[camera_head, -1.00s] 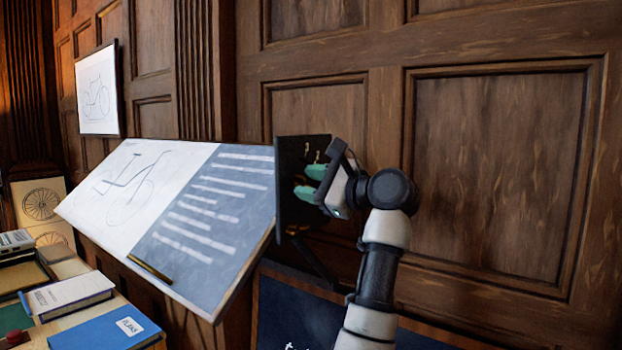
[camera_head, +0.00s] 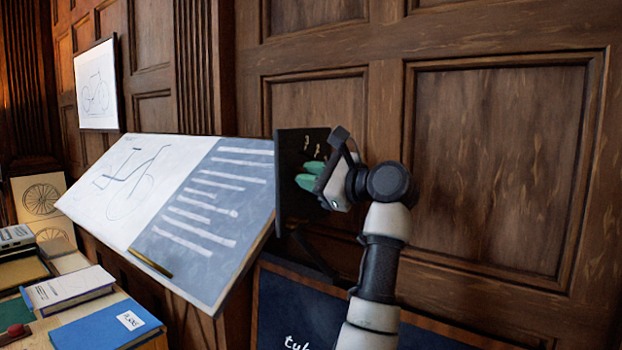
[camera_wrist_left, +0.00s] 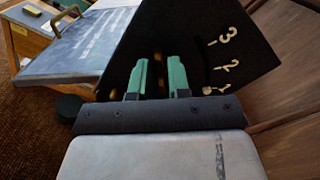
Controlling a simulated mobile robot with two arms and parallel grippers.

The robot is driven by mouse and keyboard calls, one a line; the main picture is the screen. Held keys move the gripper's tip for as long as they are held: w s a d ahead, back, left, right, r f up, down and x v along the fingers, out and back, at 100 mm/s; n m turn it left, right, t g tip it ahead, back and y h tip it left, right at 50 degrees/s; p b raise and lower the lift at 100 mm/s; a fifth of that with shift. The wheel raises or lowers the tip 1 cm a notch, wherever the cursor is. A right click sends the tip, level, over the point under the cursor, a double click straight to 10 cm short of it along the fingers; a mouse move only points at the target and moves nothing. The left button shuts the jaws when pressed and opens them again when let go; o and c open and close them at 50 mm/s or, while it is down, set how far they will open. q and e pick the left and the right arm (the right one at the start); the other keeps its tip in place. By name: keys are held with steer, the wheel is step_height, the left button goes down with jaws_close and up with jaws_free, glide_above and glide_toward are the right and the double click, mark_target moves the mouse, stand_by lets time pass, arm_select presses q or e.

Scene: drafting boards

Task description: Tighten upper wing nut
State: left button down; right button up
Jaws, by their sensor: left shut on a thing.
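A dark upright plate (camera_head: 288,165) is at the right end of the tilted drafting board. In the left wrist view the plate (camera_wrist_left: 192,35) carries the cream numerals 3, 2 and 1. My left gripper (camera_head: 309,175) is at the plate's face, coming from the right. Its green fingers (camera_wrist_left: 159,80) are shut on a small brass-coloured thing, apparently the upper wing nut (camera_wrist_left: 157,60), which they mostly hide. Another small brass patch (camera_wrist_left: 111,95) shows left of the fingers, too unclear to name. My right gripper is not in view.
The drafting board (camera_head: 200,215) has a bicycle drawing, with a brass strip (camera_head: 150,264) near its lower edge. Books, including a blue one (camera_head: 105,325), lie on a table at lower left. A panelled wall (camera_head: 500,170) stands close behind my arm. A dark framed board (camera_head: 300,310) is below.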

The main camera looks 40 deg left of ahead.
arm_select(q)
steer(key=shift+w+m+p, duration=0.15)
steer(key=shift+m+p, duration=0.5)
steer(key=shift+m, duration=3.65)
steer(key=shift+w+m+p, duration=0.15)
steer(key=shift+m+p, duration=0.55)
steer(key=shift+m, duration=3.6)
steer(key=shift+w+m+p, duration=0.15)
steer(key=shift+m+p, duration=0.5)
steer(key=shift+m, duration=3.65)
steer(key=shift+f, duration=0.1)
steer(key=c, duration=1.1)
jaws_free()
steer(key=shift+c, duration=0.2)
